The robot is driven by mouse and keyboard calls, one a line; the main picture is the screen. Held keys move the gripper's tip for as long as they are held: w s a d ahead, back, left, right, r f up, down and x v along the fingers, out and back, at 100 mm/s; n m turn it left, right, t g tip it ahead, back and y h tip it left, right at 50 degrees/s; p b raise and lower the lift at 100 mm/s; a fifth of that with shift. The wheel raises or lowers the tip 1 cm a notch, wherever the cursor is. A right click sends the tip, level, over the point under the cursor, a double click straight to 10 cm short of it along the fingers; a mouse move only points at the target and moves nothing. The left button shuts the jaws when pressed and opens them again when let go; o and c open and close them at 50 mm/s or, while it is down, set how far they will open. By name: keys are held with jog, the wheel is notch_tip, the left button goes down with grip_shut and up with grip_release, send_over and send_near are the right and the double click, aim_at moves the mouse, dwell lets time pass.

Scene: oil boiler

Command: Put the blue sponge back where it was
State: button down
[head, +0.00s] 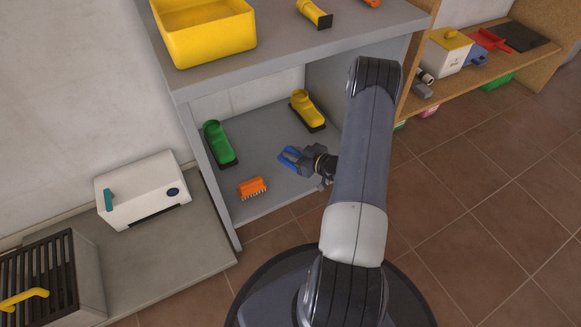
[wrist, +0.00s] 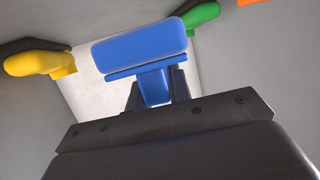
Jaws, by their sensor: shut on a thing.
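The blue sponge (head: 289,156), a rounded block with a thin plate and a short stem, is in my gripper (head: 303,158). In the wrist view the sponge (wrist: 140,42) fills the upper middle, and the fingers of my gripper (wrist: 155,95) are shut on its stem. The gripper is inside the grey cabinet's lower compartment (head: 268,134), near its open front. Whether the sponge touches the compartment floor or is just above it, I cannot tell.
A yellow basin (head: 205,35) is on the cabinet top. A white box (head: 142,190) is to the left. Bare floor lies between the brushes.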

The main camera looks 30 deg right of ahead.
jog(key=shift+f+b, duration=1.05)
jog(key=shift+f, duration=2.05)
jog(key=shift+f, duration=0.1)
jog(key=shift+f, duration=0.2)
jog(key=c, duration=1.3)
grip_release()
jog(key=shift+r, duration=0.1)
jog(key=shift+r, duration=0.15)
jog(key=shift+s+d+r, duration=0.1)
jog(key=shift+s+r, duration=0.1)
jog(key=p+v, duration=0.3)
jog(key=v, duration=0.8)
jog(key=shift+s+p, duration=0.2)
jog(key=shift+p, duration=0.2)
